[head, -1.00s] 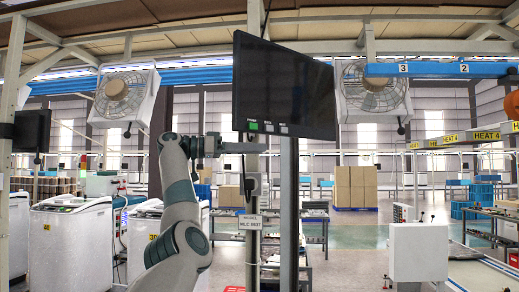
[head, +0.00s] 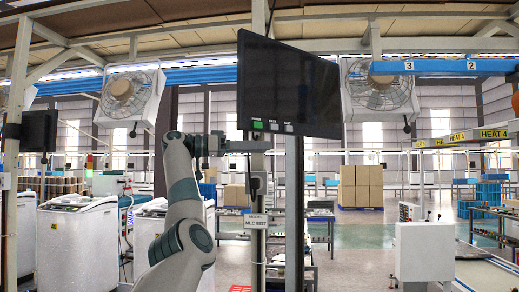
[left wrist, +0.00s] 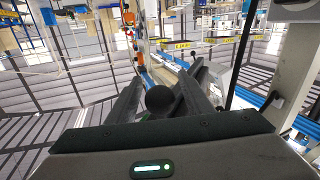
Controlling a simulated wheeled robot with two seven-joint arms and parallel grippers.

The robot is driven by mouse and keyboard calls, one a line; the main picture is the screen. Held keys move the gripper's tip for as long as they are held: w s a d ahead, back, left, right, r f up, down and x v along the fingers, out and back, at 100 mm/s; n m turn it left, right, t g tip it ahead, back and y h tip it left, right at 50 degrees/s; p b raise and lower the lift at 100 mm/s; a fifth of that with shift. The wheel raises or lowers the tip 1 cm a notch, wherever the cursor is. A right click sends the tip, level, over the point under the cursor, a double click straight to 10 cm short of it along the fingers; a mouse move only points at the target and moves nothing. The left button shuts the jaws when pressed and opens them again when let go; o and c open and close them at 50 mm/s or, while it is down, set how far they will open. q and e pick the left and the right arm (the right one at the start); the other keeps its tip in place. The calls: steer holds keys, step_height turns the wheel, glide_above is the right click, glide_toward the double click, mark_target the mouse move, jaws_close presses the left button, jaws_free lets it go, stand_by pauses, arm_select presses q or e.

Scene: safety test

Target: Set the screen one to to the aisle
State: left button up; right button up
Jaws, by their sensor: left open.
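The screen (head: 288,85) is a large black panel in the upper middle of the head view, angled, with a green button and two pale buttons on its lower edge. It hangs beside a metal post, at a horizontal bracket (head: 248,146). My left gripper (head: 217,144) is level with this bracket at its left end; contact cannot be told. In the left wrist view, my left gripper (left wrist: 163,85) is open, with a round black knob (left wrist: 160,99) between or just beyond its fingers. My right gripper is not in view.
White fans (head: 132,97) hang on both sides of the screen. Another dark monitor (head: 39,131) is at the far left. White washer-like machines (head: 78,245) stand at lower left and a white control box (head: 423,250) at right. Open floor (head: 355,238) lies beyond.

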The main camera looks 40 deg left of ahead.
arm_select(q)
steer(key=b+v, duration=0.2)
steer(key=v, duration=1.4)
steer(key=shift+s+a, duration=0.3)
steer(key=shift+f, duration=0.1)
